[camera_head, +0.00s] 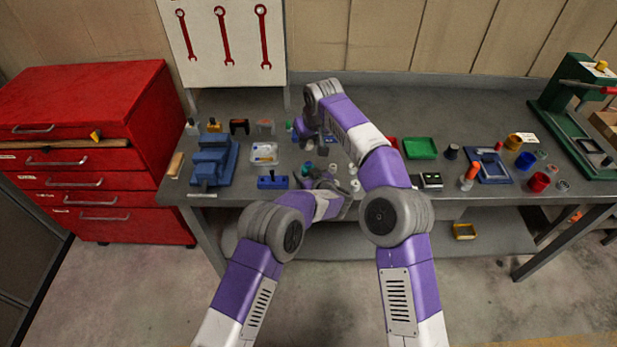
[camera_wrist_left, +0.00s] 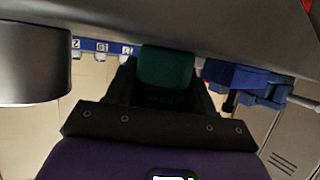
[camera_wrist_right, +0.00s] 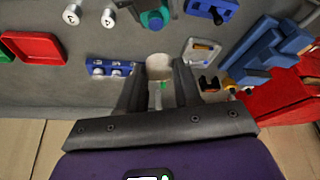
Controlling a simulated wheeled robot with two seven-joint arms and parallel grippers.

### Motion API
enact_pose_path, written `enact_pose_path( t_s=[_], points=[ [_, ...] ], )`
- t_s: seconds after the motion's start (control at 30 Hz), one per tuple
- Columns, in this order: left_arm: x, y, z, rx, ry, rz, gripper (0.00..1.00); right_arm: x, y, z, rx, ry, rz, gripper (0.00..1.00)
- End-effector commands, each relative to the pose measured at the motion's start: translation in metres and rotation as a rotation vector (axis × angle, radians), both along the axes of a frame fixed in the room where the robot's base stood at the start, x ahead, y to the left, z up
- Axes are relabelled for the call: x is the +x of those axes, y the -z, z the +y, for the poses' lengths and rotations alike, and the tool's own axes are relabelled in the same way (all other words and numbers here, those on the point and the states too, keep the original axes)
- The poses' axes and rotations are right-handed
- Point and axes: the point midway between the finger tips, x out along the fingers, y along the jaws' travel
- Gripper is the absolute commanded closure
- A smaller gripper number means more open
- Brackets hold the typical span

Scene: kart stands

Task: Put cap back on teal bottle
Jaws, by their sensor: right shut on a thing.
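The teal bottle (camera_wrist_right: 155,19) stands on the bench, seen from above in the right wrist view. In the left wrist view the teal bottle (camera_wrist_left: 166,68) sits between the fingers of my left gripper (camera_wrist_left: 168,82); finger contact is unclear. My right gripper (camera_wrist_right: 160,74) is shut on a whitish round piece (camera_wrist_right: 160,66), probably the cap, and is apart from the bottle. In the head view my right gripper (camera_head: 306,131) is behind my left gripper (camera_head: 318,180), and my arms partly hide both.
A blue block with a black knob (camera_head: 272,181), a clear tray (camera_head: 265,154) and a blue vise (camera_head: 213,160) stand to the left. A green tray (camera_head: 420,148) is to the right.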

Motion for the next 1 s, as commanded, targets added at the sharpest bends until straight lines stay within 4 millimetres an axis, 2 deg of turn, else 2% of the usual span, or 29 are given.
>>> enact_pose_path(
  t_s=[0.03,0.23,0.37,0.7,1.0],
  points=[
    [0.000,0.000,0.000,0.000,0.000,0.000,0.69,0.000,0.000,0.000,0.000,0.000,0.000,0.94],
    [0.000,0.000,0.000,0.000,0.000,0.000,1.00,0.000,0.000,0.000,0.000,0.000,0.000,0.94],
    [0.000,0.000,0.000,0.000,0.000,0.000,1.00,0.000,0.004,0.000,-0.002,0.000,0.002,0.94],
    [0.000,0.000,0.000,0.000,0.000,0.000,1.00,-0.003,0.047,-0.001,0.000,-0.001,0.000,0.94],
    [0.000,0.000,0.000,0.000,0.000,0.000,1.00,-0.003,0.049,-0.001,0.001,0.000,-0.002,0.94]
  ],
)
